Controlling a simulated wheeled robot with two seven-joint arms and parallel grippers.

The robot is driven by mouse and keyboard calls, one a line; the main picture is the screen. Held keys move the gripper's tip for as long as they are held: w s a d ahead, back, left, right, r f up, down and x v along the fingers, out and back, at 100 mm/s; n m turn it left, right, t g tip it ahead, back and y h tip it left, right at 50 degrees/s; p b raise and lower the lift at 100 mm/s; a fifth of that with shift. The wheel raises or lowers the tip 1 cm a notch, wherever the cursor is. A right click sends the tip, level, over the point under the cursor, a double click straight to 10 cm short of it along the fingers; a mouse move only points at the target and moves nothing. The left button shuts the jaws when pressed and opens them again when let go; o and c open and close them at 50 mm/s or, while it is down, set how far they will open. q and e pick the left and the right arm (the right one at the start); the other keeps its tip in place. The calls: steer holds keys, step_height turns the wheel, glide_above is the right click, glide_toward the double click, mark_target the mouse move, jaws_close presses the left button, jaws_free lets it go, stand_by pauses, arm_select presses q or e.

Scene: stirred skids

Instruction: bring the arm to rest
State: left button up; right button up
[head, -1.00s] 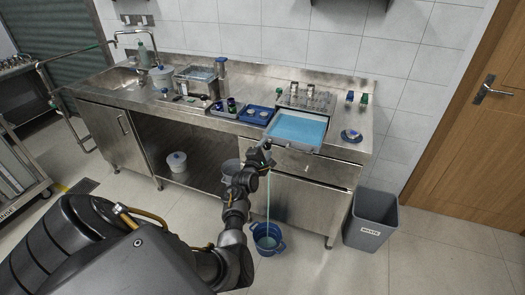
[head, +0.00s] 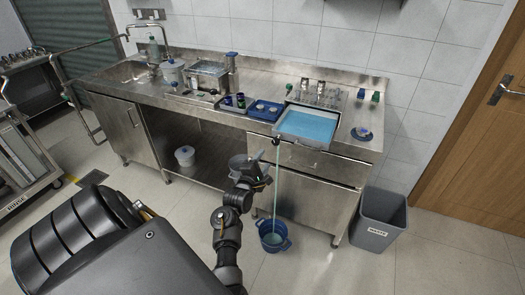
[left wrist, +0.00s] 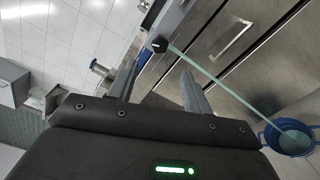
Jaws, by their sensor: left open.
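My left gripper (head: 264,169) is open and empty in front of the counter, below and left of the tray's outlet. In the left wrist view its two fingers (left wrist: 160,75) stand apart with nothing between them. A tray of blue liquid (head: 305,126) sits at the counter's front edge. A dark outlet knob (left wrist: 159,45) shows at its edge in the left wrist view, apart from the fingers. A pale green stream (head: 275,190) runs from it down into a blue bucket (head: 273,243) on the floor. My right gripper is not in view.
A grey waste bin (head: 380,218) stands right of the steel counter (head: 312,182). A blue tray (head: 264,112) and racks of small items stand on top. A white pail (head: 185,156) sits on the lower shelf. A trolley (head: 30,165) is at left.

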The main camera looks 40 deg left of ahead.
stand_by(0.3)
